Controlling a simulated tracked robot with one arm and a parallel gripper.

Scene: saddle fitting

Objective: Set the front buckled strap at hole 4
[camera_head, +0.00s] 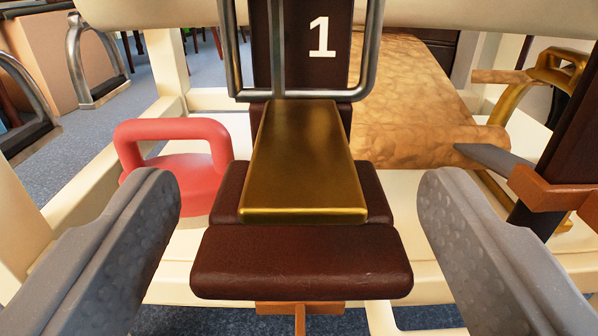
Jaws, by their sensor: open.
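A dark brown strap (264,50) with a white number 1 hangs in the upper middle of the view, behind a grey metal buckle frame (368,85). A brass plate (304,160) lies below the buckle, over a stacked dark brown leather piece (302,262). My gripper (298,225) is open, its two grey padded fingers apart on either side of the leather piece and not touching it. Any hole 4 is not visible. I cannot tell whether this is the front strap.
A red kettlebell-shaped weight (190,160) stands on the cream shelf (440,245) at left. A tan rolled cover (410,110) lies at right, near a brass stirrup-like piece (555,75) and another brown strap (575,130). Grey stirrups (95,60) hang at far left.

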